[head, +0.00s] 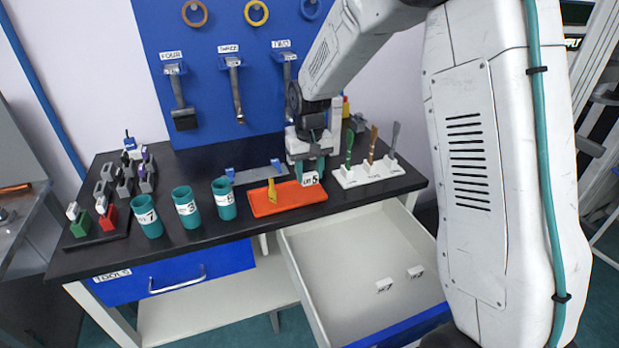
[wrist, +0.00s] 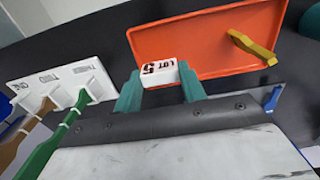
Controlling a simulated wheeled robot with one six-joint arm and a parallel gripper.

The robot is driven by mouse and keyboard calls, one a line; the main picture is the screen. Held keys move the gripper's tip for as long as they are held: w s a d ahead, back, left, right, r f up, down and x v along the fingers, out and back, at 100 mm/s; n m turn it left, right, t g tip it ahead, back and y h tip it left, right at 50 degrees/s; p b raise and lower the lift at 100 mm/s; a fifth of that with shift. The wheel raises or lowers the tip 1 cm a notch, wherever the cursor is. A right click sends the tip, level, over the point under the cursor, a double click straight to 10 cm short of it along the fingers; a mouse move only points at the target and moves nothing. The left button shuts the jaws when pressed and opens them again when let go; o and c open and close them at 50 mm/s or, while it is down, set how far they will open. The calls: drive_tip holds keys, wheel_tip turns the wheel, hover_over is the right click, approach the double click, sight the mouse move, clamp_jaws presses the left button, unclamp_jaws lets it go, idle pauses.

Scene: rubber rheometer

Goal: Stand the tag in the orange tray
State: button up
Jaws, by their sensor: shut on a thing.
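The tag is a small white block marked "LOT 5" (wrist: 158,73); in the head view the tag (head: 310,178) shows at the right end of the orange tray. My gripper (wrist: 160,90) is shut on the tag, one teal finger on each side. The gripper (head: 309,170) points down over the table at the tray's back right. The orange tray (head: 290,203) lies flat on the black table, and it also shows in the wrist view (wrist: 196,45). In the wrist view the tag overlaps the tray's near edge; I cannot tell whether it touches the tray.
A yellow object (head: 271,190) is in the tray's left part. Teal cups (head: 224,199) stand left of the tray. A white holder (head: 368,174) with brushes stands to the right. An open drawer (head: 350,260) below holds two small white tags.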

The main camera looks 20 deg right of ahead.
drive_tip(key=shift+f, duration=1.1)
drive_tip(key=shift+f, duration=0.15)
drive_tip(key=o, duration=0.9)
drive_tip(key=shift+o, duration=0.2)
